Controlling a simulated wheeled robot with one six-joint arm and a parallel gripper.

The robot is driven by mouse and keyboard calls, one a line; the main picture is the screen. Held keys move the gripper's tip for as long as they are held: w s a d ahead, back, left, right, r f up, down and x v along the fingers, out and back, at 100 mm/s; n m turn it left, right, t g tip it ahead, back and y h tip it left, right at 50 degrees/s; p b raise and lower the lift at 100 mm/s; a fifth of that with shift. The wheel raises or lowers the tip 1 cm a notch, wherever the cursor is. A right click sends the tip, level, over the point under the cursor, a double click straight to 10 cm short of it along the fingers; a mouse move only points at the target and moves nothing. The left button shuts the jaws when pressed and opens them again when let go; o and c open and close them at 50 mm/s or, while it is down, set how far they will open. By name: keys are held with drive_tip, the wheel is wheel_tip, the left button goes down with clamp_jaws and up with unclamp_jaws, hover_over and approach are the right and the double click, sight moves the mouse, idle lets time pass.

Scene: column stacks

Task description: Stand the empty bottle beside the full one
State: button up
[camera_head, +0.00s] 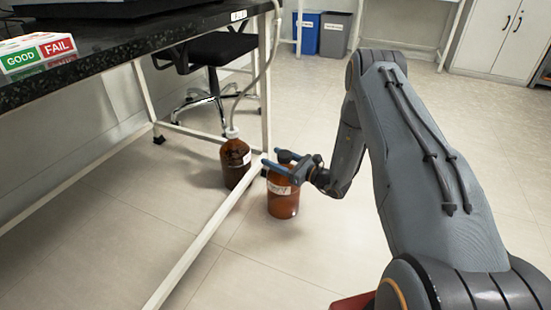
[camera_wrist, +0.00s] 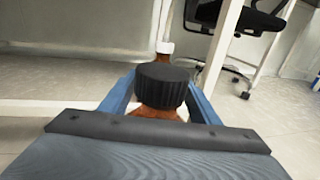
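A lighter orange-brown bottle (camera_head: 283,200) with a black cap and pale label is upright, just outside the bench's white floor rail. Its black cap (camera_wrist: 162,86) shows in the wrist view. My gripper (camera_head: 283,161) is at its top, with a blue finger against each side of the cap; it looks shut on it. I cannot tell whether the base touches the floor. A darker brown bottle (camera_head: 235,165) with a white cap and a tube in it stands on the floor behind the rail, to the left. Its white cap also shows in the wrist view (camera_wrist: 165,47).
The white rail (camera_head: 203,240) runs low between the bottles. A black bench (camera_head: 125,42) overhangs at left, with a GOOD/FAIL box (camera_head: 38,52) on it. An office chair (camera_head: 212,90) is behind. Blue (camera_head: 306,34) and grey (camera_head: 334,35) bins stand far back. The front floor is clear.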

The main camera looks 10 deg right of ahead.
sight(289, 163)
drive_tip(key=shift+r, duration=0.15)
drive_tip(key=shift+s+d, duration=0.2)
drive_tip(key=shift+d, duration=0.05)
drive_tip(key=p+v, duration=0.4)
drive_tip(key=v, duration=0.6)
drive_tip(key=shift+s, duration=0.1)
drive_tip(key=shift+s+d, duration=0.45)
